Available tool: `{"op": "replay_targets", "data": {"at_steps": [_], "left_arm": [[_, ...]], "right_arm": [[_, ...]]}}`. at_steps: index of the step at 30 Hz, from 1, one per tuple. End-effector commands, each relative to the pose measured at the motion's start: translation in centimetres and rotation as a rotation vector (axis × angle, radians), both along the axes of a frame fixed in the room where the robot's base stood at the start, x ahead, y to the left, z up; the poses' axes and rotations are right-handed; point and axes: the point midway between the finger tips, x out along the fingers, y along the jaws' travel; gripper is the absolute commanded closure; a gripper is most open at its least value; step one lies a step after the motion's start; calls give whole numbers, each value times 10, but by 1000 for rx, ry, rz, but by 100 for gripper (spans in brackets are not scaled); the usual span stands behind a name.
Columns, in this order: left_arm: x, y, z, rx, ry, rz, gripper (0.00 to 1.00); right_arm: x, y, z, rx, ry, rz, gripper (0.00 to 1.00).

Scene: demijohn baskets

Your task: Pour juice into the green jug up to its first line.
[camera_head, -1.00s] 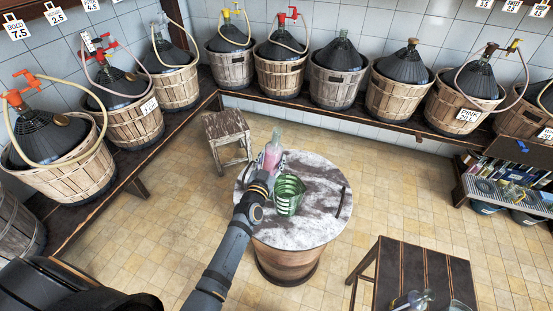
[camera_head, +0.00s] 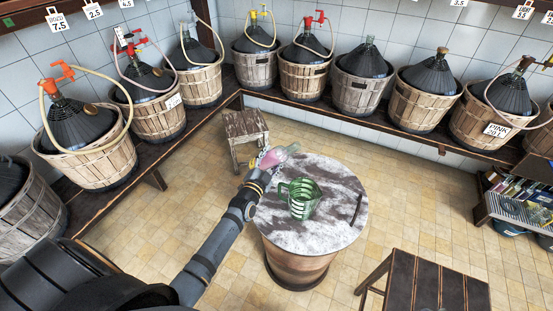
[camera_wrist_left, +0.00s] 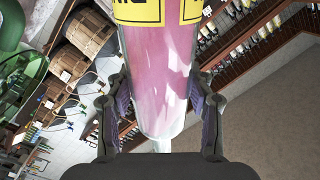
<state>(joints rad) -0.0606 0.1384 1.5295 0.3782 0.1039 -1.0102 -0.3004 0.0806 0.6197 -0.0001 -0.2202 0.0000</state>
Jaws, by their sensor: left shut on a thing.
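My left gripper (camera_head: 258,172) is shut on a clear glass bottle (camera_head: 280,153) of pink juice and holds it tilted, neck to the right. In the left wrist view the bottle (camera_wrist_left: 160,80), with a yellow label, sits between both fingers (camera_wrist_left: 160,115). The green jug (camera_head: 300,198) stands upright on the round table, with pale line marks on its side. The bottle's neck appears beyond the jug in the head view, apart from it; no stream shows. I see no pink in the jug. Part of the jug (camera_wrist_left: 25,75) shows at the left wrist view's left edge. My right gripper is out of view.
A wooden stool (camera_head: 245,135) stands behind; a dark table (camera_head: 425,285) is front right. Basketed demijohns line the wall benches.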

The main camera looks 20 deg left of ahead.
Motion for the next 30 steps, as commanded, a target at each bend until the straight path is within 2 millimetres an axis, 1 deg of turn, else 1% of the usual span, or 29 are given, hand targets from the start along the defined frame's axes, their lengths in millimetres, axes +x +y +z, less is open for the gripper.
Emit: {"op": "replay_targets", "data": {"at_steps": [2, 10, 20, 30], "left_arm": [[1, 5, 0, 55, -3, 1, 100], [0, 18, -13, 251, 4, 0, 100], [0, 28, -33, 490, 9, 1, 100], [0, 28, -33, 488, 9, 1, 100]], "right_arm": [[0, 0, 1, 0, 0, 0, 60], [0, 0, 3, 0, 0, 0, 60], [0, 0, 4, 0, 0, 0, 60], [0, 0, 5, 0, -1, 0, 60]]}}
